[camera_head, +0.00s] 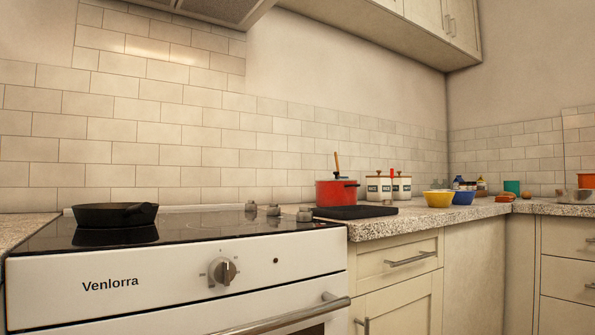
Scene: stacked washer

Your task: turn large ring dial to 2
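A white stove marked Venlorra (110,286) stands at the left, with a round silver dial (222,270) on its front panel. Marks surround this dial, too small to read. Its exact setting is not clear. Three small silver knobs, a left one (250,206), a middle one (272,210) and a right one (305,215), stand on the right side of the black cooktop (190,228). I cannot tell which one is the large ring dial, and no numbers are readable by them. Neither of my grippers is in view.
A black pan (114,215) sits on the cooktop's left. An oven handle (285,316) crosses below the front dial. The space before the stove looks clear.

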